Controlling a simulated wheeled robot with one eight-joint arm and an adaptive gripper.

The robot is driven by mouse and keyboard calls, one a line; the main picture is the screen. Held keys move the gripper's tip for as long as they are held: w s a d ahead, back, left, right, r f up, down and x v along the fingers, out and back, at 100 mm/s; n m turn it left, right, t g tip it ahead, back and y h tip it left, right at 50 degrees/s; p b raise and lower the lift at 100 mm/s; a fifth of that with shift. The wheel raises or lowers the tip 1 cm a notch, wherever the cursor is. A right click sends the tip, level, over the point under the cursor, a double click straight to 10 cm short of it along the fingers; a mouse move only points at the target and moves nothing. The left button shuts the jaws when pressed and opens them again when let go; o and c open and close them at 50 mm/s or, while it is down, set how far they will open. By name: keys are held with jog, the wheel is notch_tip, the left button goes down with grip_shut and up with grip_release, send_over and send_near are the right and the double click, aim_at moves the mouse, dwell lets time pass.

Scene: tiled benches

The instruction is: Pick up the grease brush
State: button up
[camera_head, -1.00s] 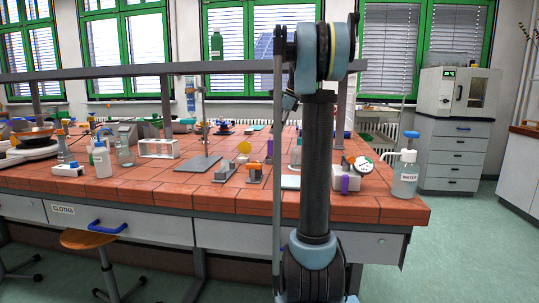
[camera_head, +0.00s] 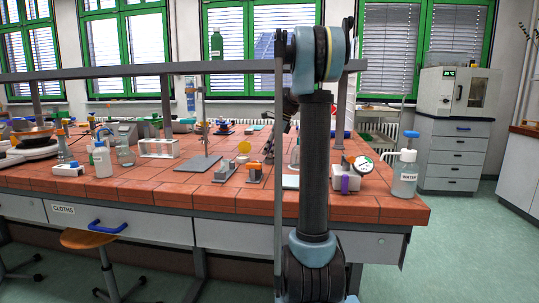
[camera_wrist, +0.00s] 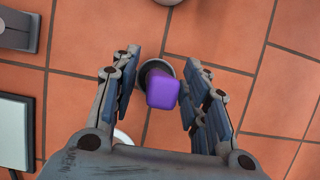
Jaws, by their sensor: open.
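A purple block-shaped top (camera_wrist: 162,90) shows in the wrist view, with a round grey rim or base partly hidden behind it. It may be the grease brush, but from above I cannot tell for sure. My gripper (camera_wrist: 162,60) is open, with one finger on each side of the purple top and a gap visible on both sides. In the head view my gripper (camera_head: 268,150) is low over the tiled bench (camera_head: 120,196), partly behind my arm. I cannot make out the purple top between the fingers there.
A grey-white flat block (camera_wrist: 14,130) and a dark grey base (camera_wrist: 20,30) lie to the left in the wrist view. In the head view, an orange-topped holder (camera_head: 254,172), a grey plate (camera_head: 203,164), a gauge (camera_head: 362,164) and a water bottle (camera_head: 404,176) stand nearby.

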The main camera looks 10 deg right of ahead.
grip_shut()
dwell(0.3)
notch_tip(320, 180, up, 10)
dwell(0.5)
dwell(0.4)
